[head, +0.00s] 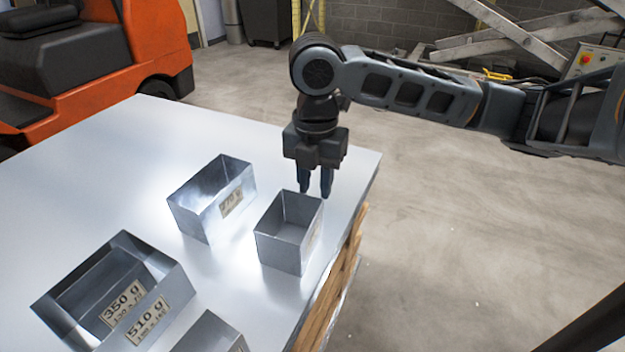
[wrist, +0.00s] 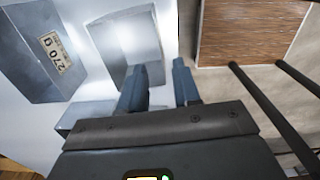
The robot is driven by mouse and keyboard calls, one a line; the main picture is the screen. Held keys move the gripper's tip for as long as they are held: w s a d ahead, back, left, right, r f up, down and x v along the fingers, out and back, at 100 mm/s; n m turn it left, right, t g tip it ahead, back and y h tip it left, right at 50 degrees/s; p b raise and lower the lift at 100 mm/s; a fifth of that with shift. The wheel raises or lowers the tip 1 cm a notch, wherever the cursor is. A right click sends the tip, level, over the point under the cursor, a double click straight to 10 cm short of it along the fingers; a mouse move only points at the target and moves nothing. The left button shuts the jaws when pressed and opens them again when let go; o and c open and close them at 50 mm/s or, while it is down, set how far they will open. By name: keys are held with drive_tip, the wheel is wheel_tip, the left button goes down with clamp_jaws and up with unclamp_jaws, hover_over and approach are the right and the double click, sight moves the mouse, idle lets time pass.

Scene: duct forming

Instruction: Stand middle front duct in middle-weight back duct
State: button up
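An open-topped metal duct (head: 283,250) stands near the table's right edge, and it also shows in the wrist view (wrist: 125,45). My gripper (head: 316,190) hangs just above and beside its far right corner. My fingers (wrist: 160,88) are apart with nothing held between them. A duct with a label reading about 270 g (head: 190,215) stands to the left, and it shows in the wrist view (wrist: 45,50). A larger duct (head: 70,325) at lower left shows labels reading 350 g and 510 g; one duct may sit inside another there. Which duct is the middle front one is unclear.
Another duct (head: 208,335) is cut off at the bottom of the head view. All stand on a shiny metal-topped table (head: 130,150), bare at its far part. An orange forklift (head: 100,50) is behind left; the concrete floor (head: 450,240) is clear at right.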

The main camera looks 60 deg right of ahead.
wheel_tip(320, 180, down, 9)
drive_tip(key=b, duration=0.6)
drive_tip(key=shift+r, duration=0.2)
clamp_jaws()
drive_tip(key=shift+w+r, duration=0.1)
idle(1.1)
wheel_tip(320, 180, up, 9)
drive_tip(key=p, duration=0.6)
drive_tip(key=shift+p, duration=0.35)
